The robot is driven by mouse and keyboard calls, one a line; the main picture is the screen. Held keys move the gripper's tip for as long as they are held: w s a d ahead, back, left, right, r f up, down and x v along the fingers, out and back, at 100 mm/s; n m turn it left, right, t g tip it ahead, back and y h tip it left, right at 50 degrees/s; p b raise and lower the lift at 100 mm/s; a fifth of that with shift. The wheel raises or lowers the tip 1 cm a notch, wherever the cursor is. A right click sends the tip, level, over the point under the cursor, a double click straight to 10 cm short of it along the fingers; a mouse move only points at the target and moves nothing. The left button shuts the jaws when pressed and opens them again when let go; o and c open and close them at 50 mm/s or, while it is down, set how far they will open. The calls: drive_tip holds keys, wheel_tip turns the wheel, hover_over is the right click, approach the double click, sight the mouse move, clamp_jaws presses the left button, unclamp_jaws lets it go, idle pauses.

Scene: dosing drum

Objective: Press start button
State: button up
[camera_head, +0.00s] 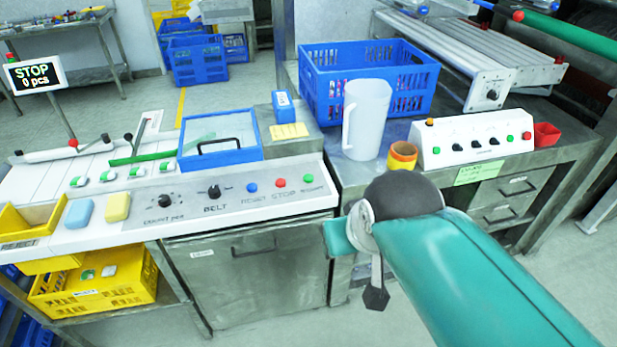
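A sloped white control panel (235,199) on the left bench carries a row of three round buttons: blue (252,187), red (281,183) and green (308,178). The label under the red one seems to read STOP; the one by the green button is too small to read surely. Two black knobs, one marked BELT (214,191), sit left of them. A display (34,75) reads STOP, 0 pcs. My teal arm reaches in from the lower right, its dark joint right of and in front of the panel. I cannot make out gripper fingers.
A blue-framed lid (222,158) lies behind the panel. Floor shows in front of the benches.

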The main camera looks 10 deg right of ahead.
drive_tip(key=shift+d, duration=0.3)
drive_tip(key=shift+a, duration=0.15)
drive_tip(key=shift+c, duration=0.6)
drive_tip(key=c, duration=0.4)
clamp_jaws()
drive_tip(key=shift+a, duration=0.1)
